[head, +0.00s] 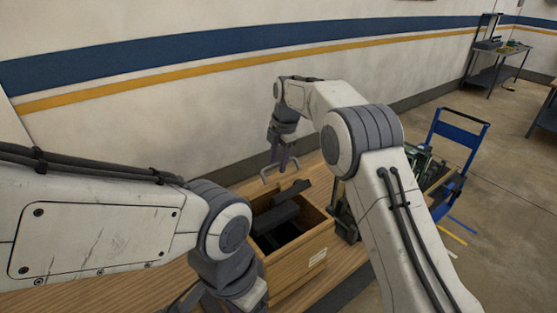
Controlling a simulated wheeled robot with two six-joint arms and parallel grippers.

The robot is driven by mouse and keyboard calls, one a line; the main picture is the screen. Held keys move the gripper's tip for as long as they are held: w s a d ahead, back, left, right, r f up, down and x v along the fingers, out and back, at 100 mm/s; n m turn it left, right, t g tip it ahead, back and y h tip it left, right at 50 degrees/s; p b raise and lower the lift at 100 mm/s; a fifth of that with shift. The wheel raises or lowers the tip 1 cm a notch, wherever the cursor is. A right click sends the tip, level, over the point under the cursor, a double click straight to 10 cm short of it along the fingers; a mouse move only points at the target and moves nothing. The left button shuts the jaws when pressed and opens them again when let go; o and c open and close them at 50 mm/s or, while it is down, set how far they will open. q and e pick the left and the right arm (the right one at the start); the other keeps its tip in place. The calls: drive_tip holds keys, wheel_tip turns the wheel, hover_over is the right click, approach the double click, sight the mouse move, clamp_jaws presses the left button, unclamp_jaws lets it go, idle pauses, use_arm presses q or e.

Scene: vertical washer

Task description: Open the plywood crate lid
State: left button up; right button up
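The plywood crate (297,270) stands on a wooden table, with a pale label on its near right side. Its top shows open, and dark objects (278,215) are inside. A wooden surface rises behind the opening; I cannot tell whether this is the raised lid or the tabletop. My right gripper (279,166) points down above the crate's far side, its fingers at a pale, bracket-shaped handle. I cannot tell whether they are closed on it. My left gripper (212,302) is low beside the crate's near left side, partly cut off by the frame's bottom edge, its fingers unclear.
Dark green equipment (346,215) is close to the crate's right side. A blue hand cart (457,150) stands on the floor farther right. A wall with blue and yellow stripes runs behind the table. The tabletop left of the crate is largely hidden by my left arm.

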drive_tip(key=shift+s+d+r, duration=0.1)
drive_tip(key=shift+d+r, duration=0.1)
drive_tip(key=shift+d, duration=0.05)
drive_tip(key=shift+r, duration=0.15)
wheel_tip(320, 180, up, 10)
drive_tip(key=s+d+b, duration=0.1)
drive_tip(key=b, duration=0.1)
drive_tip(key=shift+s, duration=0.35)
